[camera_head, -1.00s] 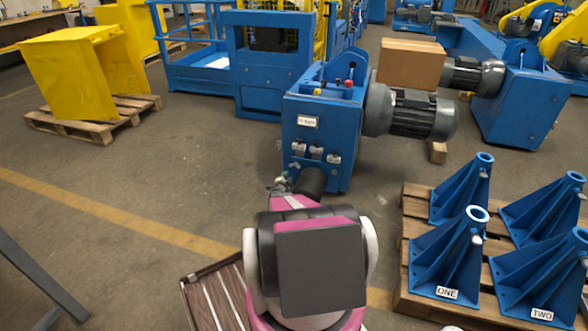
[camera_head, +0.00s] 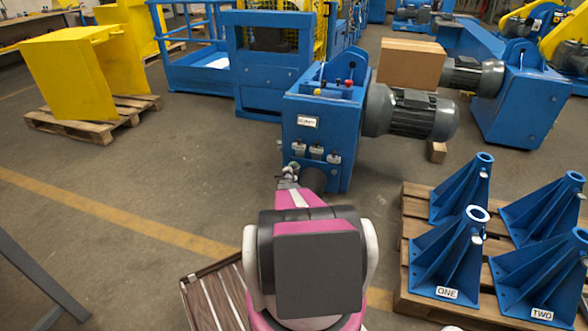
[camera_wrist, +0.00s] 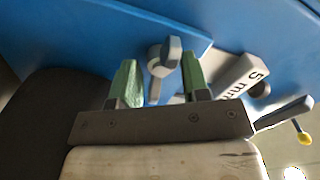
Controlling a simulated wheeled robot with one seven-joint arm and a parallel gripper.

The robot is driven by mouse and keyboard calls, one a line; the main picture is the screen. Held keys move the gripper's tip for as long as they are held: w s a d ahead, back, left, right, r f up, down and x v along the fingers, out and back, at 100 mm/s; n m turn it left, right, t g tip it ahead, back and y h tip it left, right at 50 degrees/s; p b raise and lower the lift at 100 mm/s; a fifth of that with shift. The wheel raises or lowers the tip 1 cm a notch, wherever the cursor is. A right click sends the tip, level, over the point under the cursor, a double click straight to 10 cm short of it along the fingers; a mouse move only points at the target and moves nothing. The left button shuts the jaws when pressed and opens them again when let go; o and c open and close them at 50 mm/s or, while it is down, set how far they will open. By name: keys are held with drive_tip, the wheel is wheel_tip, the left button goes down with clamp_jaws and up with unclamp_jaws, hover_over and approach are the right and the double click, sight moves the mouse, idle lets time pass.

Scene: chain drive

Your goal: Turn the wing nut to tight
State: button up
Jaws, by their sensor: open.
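The grey wing nut (camera_wrist: 157,68) shows in the wrist view in front of the blue machine's face, with one wing toward the upper right. My gripper (camera_wrist: 160,80) is open, with one green-padded finger to the left of the nut and the other to its right. Gaps show between the nut and both pads, so I see no grip. In the head view my gripper (camera_head: 289,174) is at the lower front of the blue machine (camera_head: 345,110). I cannot make out the wing nut clearly there.
A grey motor (camera_head: 415,115) juts from the machine's right side. A pallet (camera_head: 405,255) of blue brackets stands right. Floor at left is mostly clear.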

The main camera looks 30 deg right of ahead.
drive_tip(key=c, duration=0.7)
idle(0.9)
drive_tip(key=o, duration=0.7)
drive_tip(key=v, duration=1)
drive_tip(key=shift+s+a, duration=0.2)
drive_tip(key=shift+a, duration=0.1)
